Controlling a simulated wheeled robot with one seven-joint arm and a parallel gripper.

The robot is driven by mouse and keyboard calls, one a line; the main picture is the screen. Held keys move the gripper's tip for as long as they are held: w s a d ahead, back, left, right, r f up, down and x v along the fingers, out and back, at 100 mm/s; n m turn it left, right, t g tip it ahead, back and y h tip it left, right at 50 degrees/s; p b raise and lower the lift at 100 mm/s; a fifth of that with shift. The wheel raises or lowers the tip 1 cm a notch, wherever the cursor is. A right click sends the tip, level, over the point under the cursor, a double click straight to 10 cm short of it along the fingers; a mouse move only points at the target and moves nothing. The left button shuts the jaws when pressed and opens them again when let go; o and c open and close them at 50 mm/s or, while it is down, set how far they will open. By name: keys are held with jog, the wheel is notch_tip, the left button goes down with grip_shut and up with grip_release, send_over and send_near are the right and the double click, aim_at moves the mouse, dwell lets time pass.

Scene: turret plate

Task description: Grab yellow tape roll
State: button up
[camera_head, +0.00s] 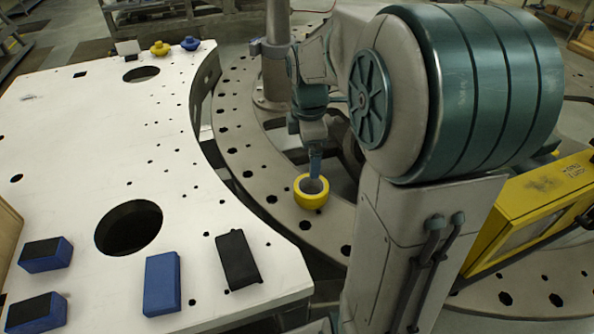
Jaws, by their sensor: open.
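The yellow tape roll (311,204) lies flat on the grey ring plate (272,176), near the middle of the view, with its round opening facing up. My gripper (315,174) points down right at the roll, its blue-grey finger overlapping the far side of the roll's opening. It is open. I cannot tell whether the finger is inside the opening or behind the roll, or whether it touches. A second finger is not clearly visible.
A white plate (75,150) with round holes fills the left. Blue blocks (162,284) and a black block (238,260) lie near its front edge. Yellow (160,48) and blue (190,43) knobs sit at its far edge. A yellow box (530,215) stands right.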

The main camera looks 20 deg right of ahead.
jog(key=w+d+f+n+g+b, duration=0.1)
jog(key=w+d+f+n, duration=0.3)
jog(key=w+f+n, duration=0.15)
send_near(313, 185)
jog(key=s, duration=0.2)
jog(key=s+f+n, duration=0.1)
jog(key=shift+a+f+y, duration=0.1)
jog(key=shift+a+y, duration=0.2)
jog(key=shift+a+f+p, duration=0.2)
jog(key=shift+f+p, duration=0.65)
jog(key=shift+f, duration=1.7)
jog(key=c, duration=0.9)
